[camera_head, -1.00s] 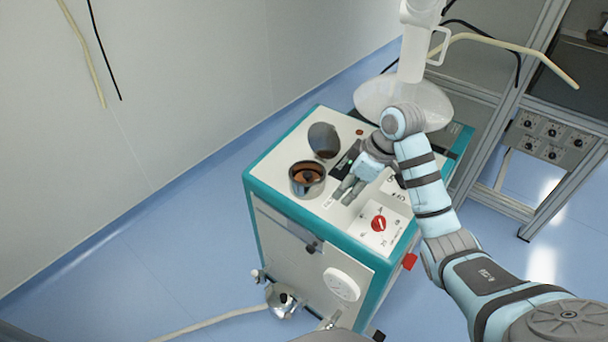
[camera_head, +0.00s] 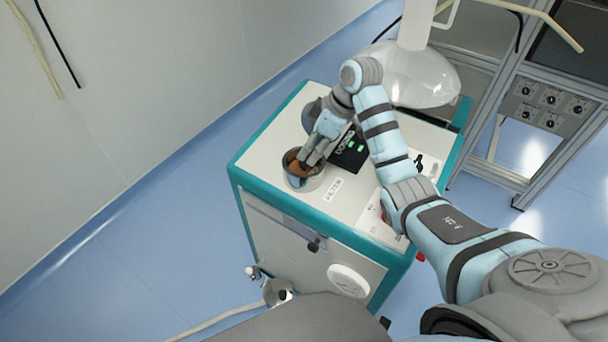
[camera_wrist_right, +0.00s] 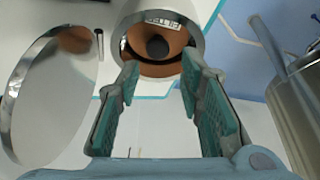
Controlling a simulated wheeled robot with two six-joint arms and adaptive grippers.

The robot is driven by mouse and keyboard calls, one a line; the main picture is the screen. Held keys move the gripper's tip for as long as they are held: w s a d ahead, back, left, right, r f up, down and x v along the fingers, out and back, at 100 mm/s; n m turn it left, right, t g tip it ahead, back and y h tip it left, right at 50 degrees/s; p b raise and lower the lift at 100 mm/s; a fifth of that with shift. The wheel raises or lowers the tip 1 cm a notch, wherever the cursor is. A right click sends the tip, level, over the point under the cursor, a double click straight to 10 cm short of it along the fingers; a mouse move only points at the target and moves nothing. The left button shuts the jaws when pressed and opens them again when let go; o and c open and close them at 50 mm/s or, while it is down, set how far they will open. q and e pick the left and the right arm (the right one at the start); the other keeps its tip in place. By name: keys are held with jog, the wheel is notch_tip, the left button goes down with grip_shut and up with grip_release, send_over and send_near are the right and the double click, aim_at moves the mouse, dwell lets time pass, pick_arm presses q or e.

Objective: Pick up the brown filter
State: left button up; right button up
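The brown filter (camera_head: 293,167) sits inside a round metal cup (camera_head: 303,183) on top of the white and teal machine (camera_head: 274,153). In the right wrist view the brown filter (camera_wrist_right: 155,62) shows as a ring with a dark knob (camera_wrist_right: 157,47) at its middle. My right gripper (camera_head: 303,160) is over the cup, and its fingers hide part of the filter. In the right wrist view my right gripper (camera_wrist_right: 160,90) is open, with a clear gap between the fingers and the filter beyond their tips. I cannot tell whether they touch it. My left gripper is not in view.
The cup's round metal lid (camera_wrist_right: 45,100) stands open beside it. A black display panel (camera_head: 349,150) lies right of the cup. A large clear funnel-shaped vessel (camera_head: 425,80) hangs behind my right arm, and a metal frame (camera_head: 500,110) stands at the right.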

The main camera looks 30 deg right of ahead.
aim_at(304, 162)
jog(key=x, duration=0.5)
jog(key=shift+d, duration=0.25)
jog(key=shift+w+a+f, duration=0.1)
jog(key=shift+f, duration=0.2)
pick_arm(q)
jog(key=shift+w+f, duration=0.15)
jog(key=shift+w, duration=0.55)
pick_arm(e)
jog(key=shift+r, duration=0.1)
grip_shut()
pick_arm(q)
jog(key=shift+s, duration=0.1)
